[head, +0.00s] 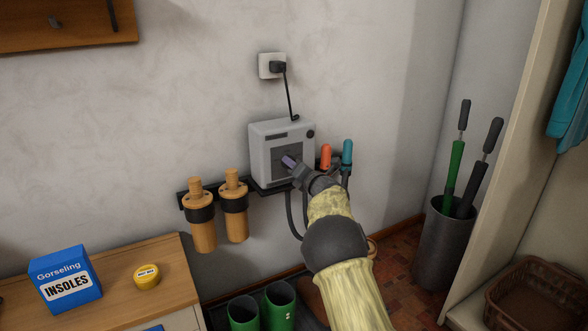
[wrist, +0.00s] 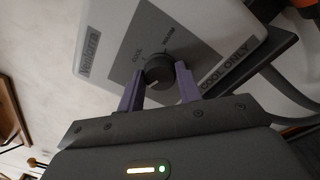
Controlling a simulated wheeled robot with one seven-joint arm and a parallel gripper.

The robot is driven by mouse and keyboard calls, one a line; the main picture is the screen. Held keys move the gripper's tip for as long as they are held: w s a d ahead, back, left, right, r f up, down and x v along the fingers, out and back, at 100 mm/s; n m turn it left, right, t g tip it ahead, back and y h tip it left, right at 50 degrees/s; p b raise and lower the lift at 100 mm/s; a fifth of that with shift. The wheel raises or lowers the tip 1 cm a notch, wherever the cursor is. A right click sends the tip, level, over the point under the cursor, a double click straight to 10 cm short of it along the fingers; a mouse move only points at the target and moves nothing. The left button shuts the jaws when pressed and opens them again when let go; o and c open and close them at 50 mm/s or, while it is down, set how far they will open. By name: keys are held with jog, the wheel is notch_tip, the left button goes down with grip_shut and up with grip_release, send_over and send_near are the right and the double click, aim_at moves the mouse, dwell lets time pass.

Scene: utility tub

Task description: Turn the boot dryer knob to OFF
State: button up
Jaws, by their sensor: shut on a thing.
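The boot dryer (head: 260,135) is a light grey box on the wall, and its front also shows in the wrist view (wrist: 95,45). Its round black knob (wrist: 158,70) sits on a grey label with small lettering, one word of which reads "COOL". My gripper (head: 288,161) reaches the dryer's front from the lower right. In the wrist view, its purple fingers (wrist: 160,80) are on either side of the knob and shut on it. The knob's pointer and an OFF mark cannot be made out. In the head view my gripper hides the knob.
A wall socket (head: 272,66) with a cable is above the dryer. Wooden boot forms (head: 203,225) hang to the left, and orange (head: 326,157) and teal (head: 347,152) handles stand close on the right. Green boots (head: 279,306) are below. An umbrella bin (head: 444,245) stands at right.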

jog(key=shift+f, duration=0.15)
jog(key=o, duration=1)
jog(key=p+v, duration=0.4)
jog(key=v, duration=1.3)
jog(key=shift+s, duration=0.2)
jog(key=shift+d, duration=0.15)
